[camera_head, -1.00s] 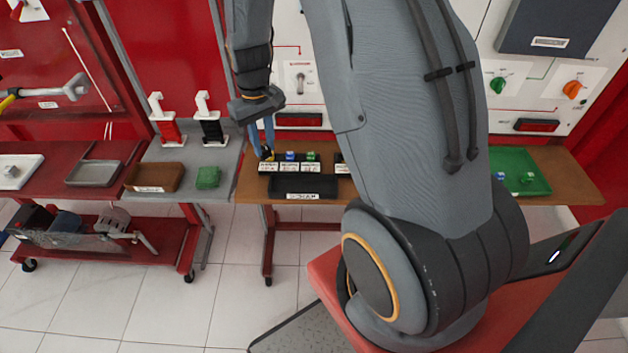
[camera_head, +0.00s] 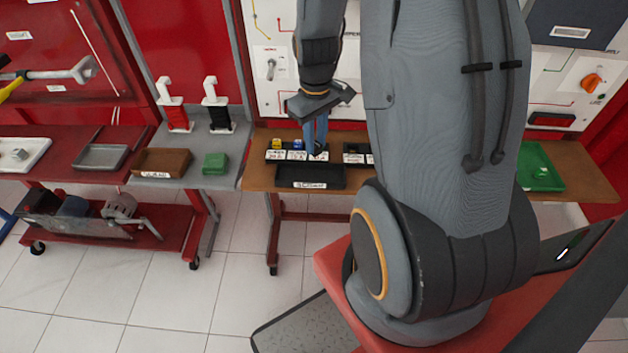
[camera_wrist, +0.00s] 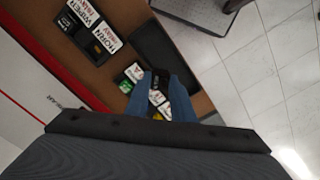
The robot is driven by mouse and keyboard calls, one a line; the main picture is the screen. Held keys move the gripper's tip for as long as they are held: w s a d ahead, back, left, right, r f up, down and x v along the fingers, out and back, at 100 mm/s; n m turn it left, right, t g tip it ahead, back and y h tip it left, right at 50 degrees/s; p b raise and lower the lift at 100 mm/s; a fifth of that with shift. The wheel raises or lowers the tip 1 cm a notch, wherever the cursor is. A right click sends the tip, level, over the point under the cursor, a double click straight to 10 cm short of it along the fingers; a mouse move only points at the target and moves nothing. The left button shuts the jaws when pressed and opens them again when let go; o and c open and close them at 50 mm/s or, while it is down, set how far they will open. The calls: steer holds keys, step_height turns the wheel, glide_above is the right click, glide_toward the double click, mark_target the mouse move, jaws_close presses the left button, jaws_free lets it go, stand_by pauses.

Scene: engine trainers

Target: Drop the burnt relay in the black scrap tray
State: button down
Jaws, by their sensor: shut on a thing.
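The black scrap tray (camera_head: 300,174) lies on the brown bench top, its white label at the front. It also shows in the wrist view (camera_wrist: 153,46). My gripper (camera_head: 318,151) hangs over the right end of the relay holder (camera_head: 287,155), just behind the tray. In the wrist view my gripper's blue fingers (camera_wrist: 162,76) are closed on a small dark thing (camera_wrist: 160,82), likely the burnt relay. The fingers hide most of it. A yellow relay (camera_head: 277,143) and a blue relay (camera_head: 297,144) sit in the holder. A green relay (camera_wrist: 125,87) shows beside the fingers.
A second holder (camera_wrist: 82,36) with horn and wiper labels stands right of the first. A green tray (camera_head: 540,170) is at the bench's right. A brown tray (camera_head: 160,161) and green block (camera_head: 215,163) sit on the grey table. A panel stands behind.

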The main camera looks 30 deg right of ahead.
steer(key=shift+f+b, duration=0.45)
steer(key=shift+f, duration=0.3)
steer(key=c, duration=1.4)
jaws_free()
steer(key=shift+c, duration=0.2)
steer(key=shift+r, duration=0.1)
steer(key=shift+w+r+b, duration=0.1)
steer(key=shift+r+b, duration=0.45)
steer(key=shift+r, duration=3.3)
steer(key=s+a+r+m, duration=0.1)
steer(key=s+a, duration=0.3)
steer(key=a, duration=0.2)
steer(key=s+a+r+m+t, duration=0.1)
steer(key=s+a, duration=0.2)
steer(key=a, duration=0.4)
steer(key=shift+s, duration=0.35)
